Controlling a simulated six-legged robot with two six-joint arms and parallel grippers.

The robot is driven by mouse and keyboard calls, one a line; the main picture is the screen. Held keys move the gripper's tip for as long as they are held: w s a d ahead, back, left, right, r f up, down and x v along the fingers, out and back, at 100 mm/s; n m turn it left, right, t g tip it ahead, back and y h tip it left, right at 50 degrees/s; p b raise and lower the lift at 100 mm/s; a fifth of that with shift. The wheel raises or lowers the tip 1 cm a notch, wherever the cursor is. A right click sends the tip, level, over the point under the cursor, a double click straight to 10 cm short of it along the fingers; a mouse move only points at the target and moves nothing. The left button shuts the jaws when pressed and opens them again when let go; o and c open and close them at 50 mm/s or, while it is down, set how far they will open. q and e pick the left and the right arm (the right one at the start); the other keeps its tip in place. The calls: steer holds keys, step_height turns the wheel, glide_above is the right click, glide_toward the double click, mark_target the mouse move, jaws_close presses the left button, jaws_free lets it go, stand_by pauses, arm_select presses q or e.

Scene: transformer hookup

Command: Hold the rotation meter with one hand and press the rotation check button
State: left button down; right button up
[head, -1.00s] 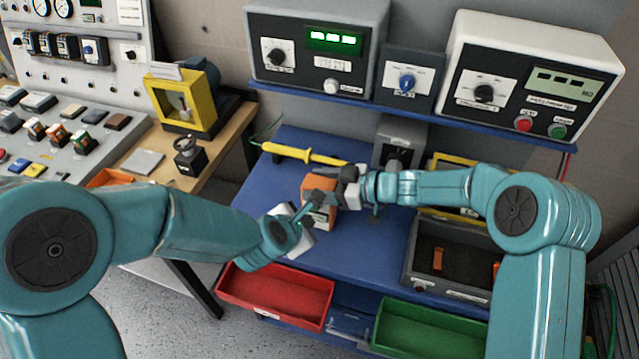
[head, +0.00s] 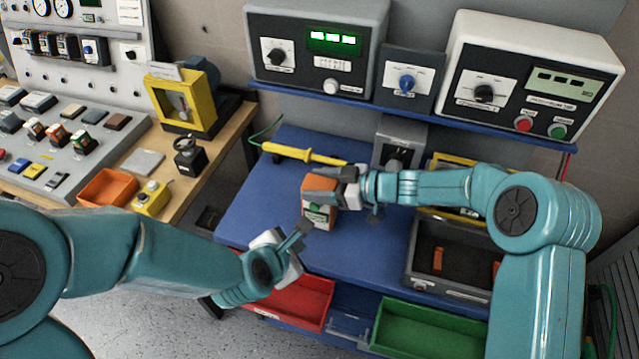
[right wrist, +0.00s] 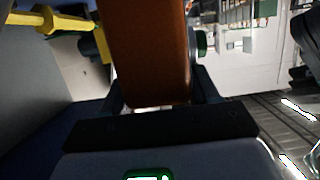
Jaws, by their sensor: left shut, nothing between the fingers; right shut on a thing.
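The rotation meter (head: 318,212) is a small orange box with a pale front and a green part on it, standing on the blue bench. My right gripper (head: 345,190) is shut on it from the right side. The fine face details are too small to read.
A yellow probe (head: 305,154) lies behind the meter on the blue bench (head: 260,215). Red (head: 300,300) and green (head: 425,330) bins hang at the front. A dark tray (head: 455,270) sits right. Instruments stand on the shelf above.

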stand_by(0.3)
steer(key=o, duration=1.4)
steer(key=shift+c, duration=0.2)
